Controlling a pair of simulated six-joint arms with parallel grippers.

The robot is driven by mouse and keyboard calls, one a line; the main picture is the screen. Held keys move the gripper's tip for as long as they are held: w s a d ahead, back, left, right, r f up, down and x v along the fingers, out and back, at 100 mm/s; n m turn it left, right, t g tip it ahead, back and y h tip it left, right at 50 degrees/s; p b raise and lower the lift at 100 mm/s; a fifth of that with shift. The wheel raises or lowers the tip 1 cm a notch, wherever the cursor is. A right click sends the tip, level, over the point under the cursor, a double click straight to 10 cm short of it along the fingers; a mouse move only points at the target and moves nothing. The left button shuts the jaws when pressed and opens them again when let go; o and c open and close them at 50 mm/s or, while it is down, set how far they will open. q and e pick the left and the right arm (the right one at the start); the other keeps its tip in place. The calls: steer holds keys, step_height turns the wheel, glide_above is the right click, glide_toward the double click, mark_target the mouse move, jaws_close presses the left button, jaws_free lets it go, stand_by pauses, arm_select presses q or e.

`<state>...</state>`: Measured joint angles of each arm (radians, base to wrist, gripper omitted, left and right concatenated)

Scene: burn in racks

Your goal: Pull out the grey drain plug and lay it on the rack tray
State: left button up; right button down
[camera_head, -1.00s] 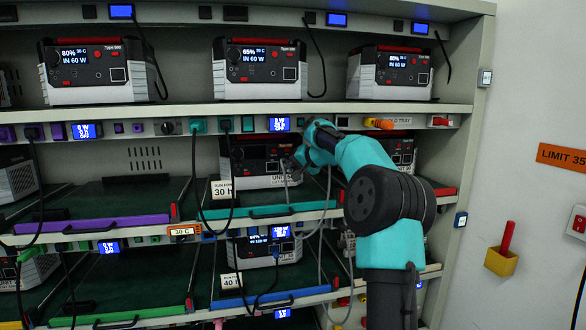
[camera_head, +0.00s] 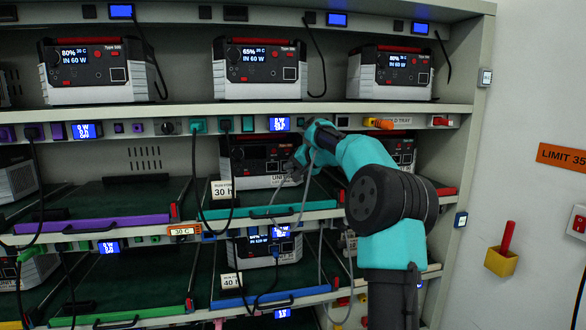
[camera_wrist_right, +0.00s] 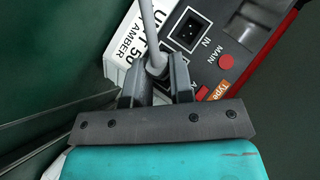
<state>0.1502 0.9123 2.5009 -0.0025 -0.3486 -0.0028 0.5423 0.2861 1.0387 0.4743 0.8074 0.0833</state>
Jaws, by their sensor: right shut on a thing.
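The grey drain plug (camera_wrist_right: 157,66) is between the fingers of my right gripper (camera_wrist_right: 157,84) in the right wrist view, with its grey cable (camera_wrist_right: 150,20) running up out of the picture. In the head view my right gripper (camera_head: 296,158) is in front of the middle-shelf unit (camera_head: 262,182), and the grey cable (camera_head: 308,190) hangs in a loop below it. The unit's IN socket (camera_wrist_right: 190,31) shows empty beside the plug, and the plug looks clear of it. The rack tray (camera_head: 280,211) under this unit has a turquoise front edge. My left gripper is out of view.
A black cable (camera_head: 233,190) hangs in front of the unit's left side, beside a 30 h card (camera_head: 222,189). The purple-edged tray (camera_head: 90,225) to the left has bare green surface. Shelf edges lie above and below.

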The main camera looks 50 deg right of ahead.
mark_target(297, 200)
steer(key=shift+s+a+r, duration=0.1)
steer(key=shift+s+a, duration=0.4)
steer(key=shift+s, duration=0.2)
stand_by(1.1)
steer(key=shift+s+a, duration=0.6)
steer(key=shift+s, duration=0.3)
steer(key=shift+s+a, duration=0.1)
steer(key=shift+s+a, duration=0.5)
steer(key=shift+s, duration=0.2)
steer(key=shift+f, duration=2.8)
stand_by(0.4)
steer(key=c, duration=0.9)
jaws_free()
